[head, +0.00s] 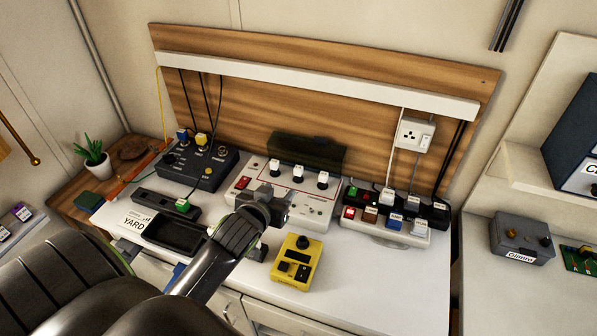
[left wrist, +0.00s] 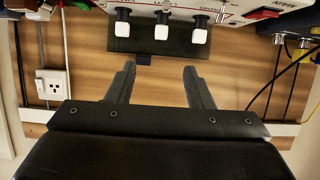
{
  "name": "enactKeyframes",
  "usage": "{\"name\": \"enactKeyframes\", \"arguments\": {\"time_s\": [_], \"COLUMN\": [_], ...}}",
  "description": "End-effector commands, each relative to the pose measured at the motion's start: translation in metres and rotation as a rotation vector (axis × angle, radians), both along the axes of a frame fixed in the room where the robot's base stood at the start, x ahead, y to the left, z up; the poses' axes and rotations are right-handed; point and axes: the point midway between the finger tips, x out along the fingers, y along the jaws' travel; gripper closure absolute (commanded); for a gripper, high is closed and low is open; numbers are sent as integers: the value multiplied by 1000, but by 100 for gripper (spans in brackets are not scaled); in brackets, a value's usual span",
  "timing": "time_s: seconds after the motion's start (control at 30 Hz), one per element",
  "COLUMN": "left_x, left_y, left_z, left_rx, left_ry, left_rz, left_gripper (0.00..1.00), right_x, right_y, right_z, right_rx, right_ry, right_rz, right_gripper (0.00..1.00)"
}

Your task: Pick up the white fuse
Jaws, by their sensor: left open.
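A white block, which looks like the white fuse (head: 419,228), sits at the right end of a row with red, brown and blue blocks in a pale holder (head: 388,237) on the right of the bench. My left gripper (head: 277,203) is open and empty, over the front of a white control box (head: 250,174), left of the holder and apart from the white block. In the left wrist view, its open fingers (left wrist: 160,86) have nothing between them. The white control box (left wrist: 235,14) shows there with three white-capped pieces (left wrist: 161,32). The white block is not clear there.
A yellow box (head: 297,263) stands on the front of the bench. A black tray (head: 175,236) and dark control box (head: 196,168) are at left. A black power strip (head: 430,212) with plugs and cables lies behind the holder. The bench front near the yellow box is clear.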

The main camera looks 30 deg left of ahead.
Motion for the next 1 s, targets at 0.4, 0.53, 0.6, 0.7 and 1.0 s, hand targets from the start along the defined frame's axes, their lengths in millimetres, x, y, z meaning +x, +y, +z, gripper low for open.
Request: {"name": "enactKeyframes", "arguments": {"time_s": [0.4,0.53,0.6,0.7,1.0], "left_x": [60,78,87,96,110], "left_y": [15,19,21,23,27], "left_z": [-24,-32,-35,-40,-44], "left_rx": [1,1,1,1,1], "left_ry": [0,0,1,1,0], "left_rz": [1,0,1,1,0], "left_gripper": [53,53,53,53,53], "right_x": [0,0,1,0,0], "right_y": [2,3,4,5,5], "right_z": [6,7,8,8,11], "right_rx": [2,4,5,6,5], "right_ry": [-1,-1,-1,0,0], "right_rz": [-1,-1,-1,-1,-1], "right_gripper": [100,100,100,100,100]}}
